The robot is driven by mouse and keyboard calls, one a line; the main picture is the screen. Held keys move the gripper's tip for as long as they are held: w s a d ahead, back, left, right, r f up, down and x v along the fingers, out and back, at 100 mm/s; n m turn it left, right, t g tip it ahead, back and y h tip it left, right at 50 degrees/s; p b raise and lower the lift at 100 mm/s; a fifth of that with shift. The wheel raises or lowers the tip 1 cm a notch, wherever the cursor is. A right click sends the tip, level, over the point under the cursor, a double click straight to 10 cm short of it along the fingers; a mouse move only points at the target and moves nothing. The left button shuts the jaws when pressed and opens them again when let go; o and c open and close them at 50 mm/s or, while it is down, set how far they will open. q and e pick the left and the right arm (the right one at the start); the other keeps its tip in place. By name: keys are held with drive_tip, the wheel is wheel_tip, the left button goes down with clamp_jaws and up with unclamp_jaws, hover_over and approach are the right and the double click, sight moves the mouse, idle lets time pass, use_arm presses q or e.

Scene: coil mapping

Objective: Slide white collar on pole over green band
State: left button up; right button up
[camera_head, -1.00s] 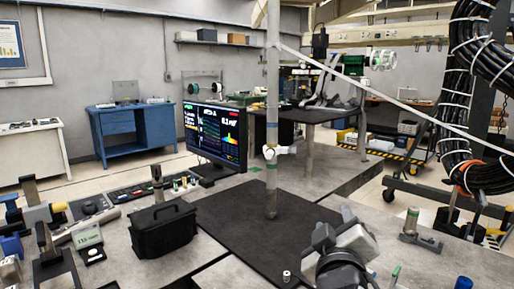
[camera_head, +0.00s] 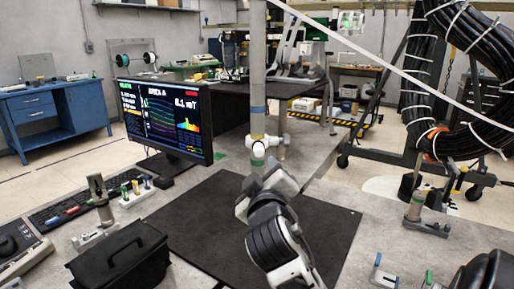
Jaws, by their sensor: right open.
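The upright grey pole (camera_head: 258,60) stands on the dark mat in the middle of the view. The white collar (camera_head: 258,150) is around the pole, with a small knob sticking out to the right. A blue band (camera_head: 258,109) marks the pole above the collar. My right gripper (camera_head: 262,178) is open, reaching up from below, close in front of the pole just under the collar. I cannot tell whether it touches the pole. My left gripper is not in view.
A monitor (camera_head: 166,118) stands left of the pole. A black case (camera_head: 118,262) sits at the lower left. The dark mat (camera_head: 190,215) is clear around the pole. A small post on a base (camera_head: 416,212) stands at the right, before a large black cable coil (camera_head: 420,100).

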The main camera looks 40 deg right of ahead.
sight(259, 153)
drive_tip(key=p+x, duration=0.1)
drive_tip(key=x, duration=0.9)
drive_tip(key=shift+w+r+p, duration=0.1)
drive_tip(key=shift+w+p, duration=0.1)
drive_tip(key=shift+p, duration=0.1)
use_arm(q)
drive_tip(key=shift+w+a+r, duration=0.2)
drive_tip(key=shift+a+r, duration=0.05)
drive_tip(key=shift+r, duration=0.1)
use_arm(e)
drive_tip(key=shift+x, duration=0.75)
